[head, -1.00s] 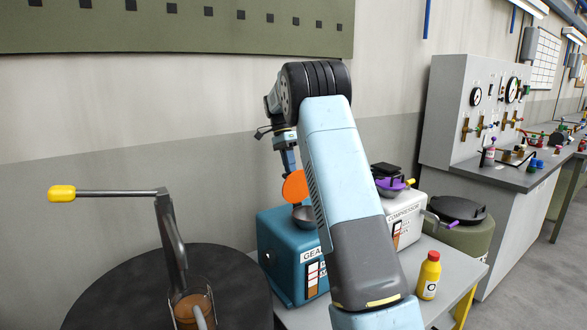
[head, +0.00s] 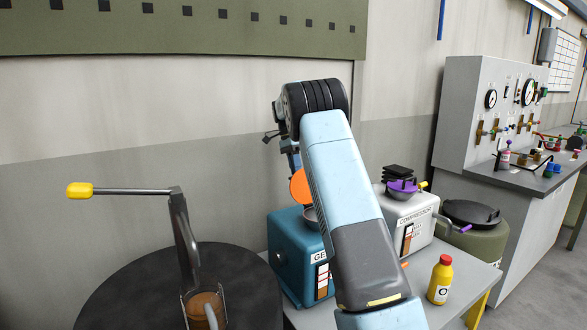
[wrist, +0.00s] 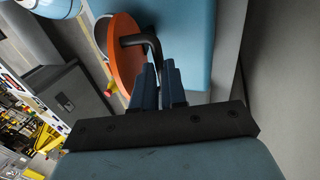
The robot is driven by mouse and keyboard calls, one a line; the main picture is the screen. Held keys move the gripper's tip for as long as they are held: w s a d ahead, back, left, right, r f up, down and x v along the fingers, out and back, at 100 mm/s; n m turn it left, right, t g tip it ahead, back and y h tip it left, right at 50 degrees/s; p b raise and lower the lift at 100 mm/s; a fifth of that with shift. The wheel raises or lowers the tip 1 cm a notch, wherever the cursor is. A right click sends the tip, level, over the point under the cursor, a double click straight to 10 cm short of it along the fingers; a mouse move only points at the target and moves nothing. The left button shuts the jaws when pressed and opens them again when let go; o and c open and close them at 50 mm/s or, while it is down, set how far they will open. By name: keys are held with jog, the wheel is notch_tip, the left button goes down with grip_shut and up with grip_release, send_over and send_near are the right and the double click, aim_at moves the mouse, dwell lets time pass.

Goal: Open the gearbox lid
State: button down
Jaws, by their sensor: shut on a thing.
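The gearbox (head: 290,262) is a teal box in the head view, with its label partly hidden behind my arm. Its orange round lid (head: 299,188) stands tilted up on edge above a grey filler bowl (head: 309,214). In the wrist view the lid (wrist: 122,60) is seen nearly edge-on, with a bent black handle (wrist: 152,42) and the teal gearbox (wrist: 185,45) behind. My gripper (wrist: 157,74) is shut on the handle, its blue fingers close beside the disc. In the head view the gripper is mostly hidden by my arm.
A white compressor (head: 408,222) with a purple bowl stands right of the gearbox. A yellow bottle (head: 440,280) stands on the grey table (head: 470,262). A dark round drum top (head: 125,285) with a yellow-tipped lever (head: 130,190) is at left. The wall is close behind.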

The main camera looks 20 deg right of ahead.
notch_tip(320, 180, down, 3)
jog(key=shift+s+d+f+g, duration=0.1)
jog(key=shift+g, duration=0.3)
jog(key=c, duration=1.2)
grip_release()
jog(key=shift+f, duration=0.15)
jog(key=shift+o, duration=0.2)
jog(key=v, duration=1)
jog(key=shift+s+r+t, duration=0.25)
jog(key=shift+r+t, duration=0.15)
jog(key=shift+r, duration=0.1)
